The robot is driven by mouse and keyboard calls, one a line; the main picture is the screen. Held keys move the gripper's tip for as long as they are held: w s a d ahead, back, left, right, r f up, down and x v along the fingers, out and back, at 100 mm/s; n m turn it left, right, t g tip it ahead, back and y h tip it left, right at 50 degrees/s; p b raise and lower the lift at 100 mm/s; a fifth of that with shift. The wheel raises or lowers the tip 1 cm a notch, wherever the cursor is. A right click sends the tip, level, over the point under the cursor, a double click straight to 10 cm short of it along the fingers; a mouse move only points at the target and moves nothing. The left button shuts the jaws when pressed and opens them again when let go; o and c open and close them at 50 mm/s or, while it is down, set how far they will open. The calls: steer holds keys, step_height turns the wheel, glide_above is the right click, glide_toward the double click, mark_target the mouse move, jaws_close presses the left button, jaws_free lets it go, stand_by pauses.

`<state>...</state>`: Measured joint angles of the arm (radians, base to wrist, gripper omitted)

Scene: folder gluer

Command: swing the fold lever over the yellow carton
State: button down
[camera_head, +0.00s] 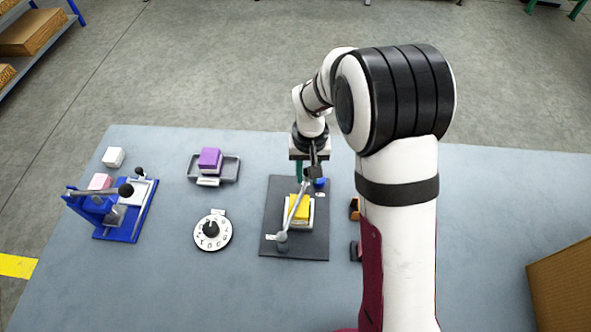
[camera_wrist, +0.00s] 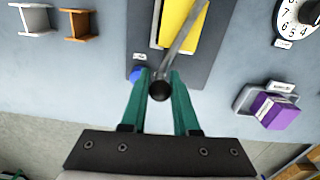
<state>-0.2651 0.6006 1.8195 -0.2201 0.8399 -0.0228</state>
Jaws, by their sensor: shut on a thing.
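The yellow carton (camera_head: 299,207) sits in a pale holder on a dark base plate (camera_head: 275,215). It also shows in the wrist view (camera_wrist: 178,24). The grey fold lever (camera_head: 292,215) runs from its pivot (camera_head: 282,238) at the plate's front left toward the back right. In both views its rod crosses in front of part of the carton; the height between them cannot be told. My gripper (camera_head: 308,172) is at the plate's back end. In the wrist view its green fingers (camera_wrist: 160,76) are shut around the lever's dark ball knob (camera_wrist: 160,91).
A blue button (camera_head: 320,183) is close to my gripper. A dial (camera_head: 212,232), a purple box (camera_head: 210,158) in a tray and a blue press (camera_head: 125,222) stand to the left. Small brackets (camera_head: 354,209) are to the right, partly behind my arm. Front-left table is clear.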

steer(key=shift+s+d+m, duration=0.2)
steer(key=shift+d+m, duration=0.4)
steer(key=shift+d, duration=0.05)
steer(key=c, duration=0.7)
jaws_free()
steer(key=shift+r, duration=0.1)
step_height(320, 180, up, 16)
steer(key=shift+f, duration=0.2)
